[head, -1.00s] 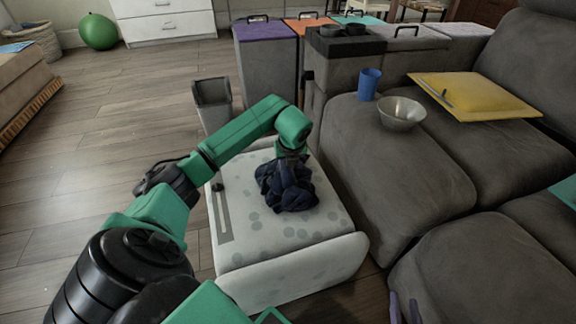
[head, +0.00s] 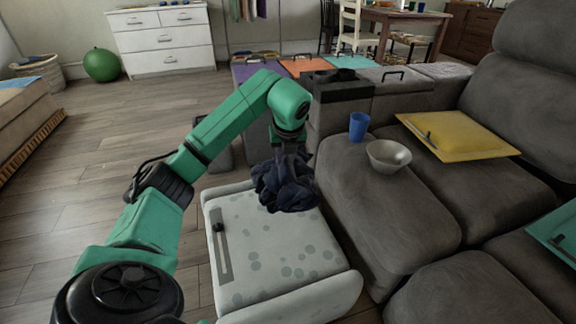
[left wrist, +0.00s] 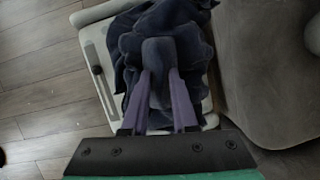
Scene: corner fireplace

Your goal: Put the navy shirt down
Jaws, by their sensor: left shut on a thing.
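The navy shirt (head: 284,184) is a crumpled dark bundle. It hangs from my left gripper (head: 290,150) over the far part of a pale spotted ottoman (head: 262,262). In the left wrist view my left gripper (left wrist: 160,82) has its two purple fingers shut on a fold of the shirt (left wrist: 150,50). The ottoman's pale edge (left wrist: 97,80) shows beneath the cloth. Whether the lowest cloth touches the top is hard to tell. My right gripper does not show.
Coloured-lid bins stand behind. A grey bin is partly hidden behind my arm. Wooden floor at left is clear.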

